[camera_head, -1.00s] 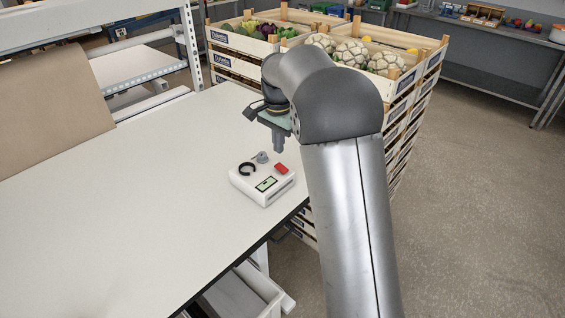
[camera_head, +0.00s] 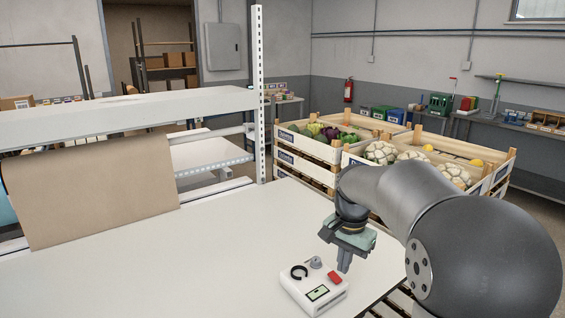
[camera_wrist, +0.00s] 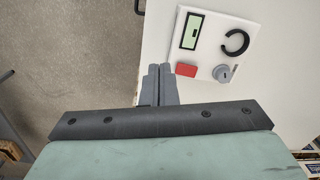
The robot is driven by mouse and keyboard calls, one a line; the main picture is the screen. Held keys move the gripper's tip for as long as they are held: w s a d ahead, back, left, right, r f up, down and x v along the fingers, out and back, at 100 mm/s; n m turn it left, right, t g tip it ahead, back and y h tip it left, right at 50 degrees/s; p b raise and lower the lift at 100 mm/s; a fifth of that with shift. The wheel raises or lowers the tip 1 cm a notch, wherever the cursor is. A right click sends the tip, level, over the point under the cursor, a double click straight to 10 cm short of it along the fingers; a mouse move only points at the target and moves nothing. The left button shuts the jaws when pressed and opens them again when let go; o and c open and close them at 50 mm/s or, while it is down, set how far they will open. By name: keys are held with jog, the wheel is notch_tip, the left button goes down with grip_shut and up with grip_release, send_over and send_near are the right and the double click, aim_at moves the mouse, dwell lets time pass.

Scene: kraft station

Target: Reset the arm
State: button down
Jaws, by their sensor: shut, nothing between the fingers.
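My gripper (camera_head: 344,262) hangs from my arm over the right part of the white table, pointing down. Its fingers are shut together with nothing between them; they also show in the wrist view (camera_wrist: 158,76). A small white device (camera_head: 311,293) with a red button, a green display, a black ring and a grey key switch sits on the table just below and left of the fingertips. The device also shows in the wrist view (camera_wrist: 205,63), apart from the fingers.
The white table (camera_head: 190,265) is bare left of the device. Wooden crates of vegetables (camera_head: 315,152) stand behind it. A brown paper sheet (camera_head: 90,190) hangs at the left, near a white metal upright (camera_head: 260,95). Grey floor shows in the wrist view (camera_wrist: 70,50).

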jog(key=s+f+n, duration=0.2)
jog(key=s+n, duration=0.2)
jog(key=s, duration=0.9)
jog(key=s+f+n, duration=0.3)
jog(key=s+n, duration=0.1)
jog(key=s, duration=0.9)
jog(key=shift+a+t, duration=0.15)
jog(key=shift+t, duration=0.15)
jog(key=w+r+m+b, duration=0.3)
jog(key=w, duration=0.7)
jog(key=w+d+r+m+b, duration=0.1)
jog(key=w+r+m+b, duration=0.2)
jog(key=w, duration=0.8)
jog(key=w+d+r+m+t+y+b, duration=0.1)
jog(key=w+r+m+b, duration=0.2)
jog(key=w, duration=0.7)
jog(key=shift+w+r+m+b, duration=0.4)
jog(key=shift+m+b, duration=0.4)
jog(key=shift+m, duration=0.2)
jog(key=shift+s, duration=0.1)
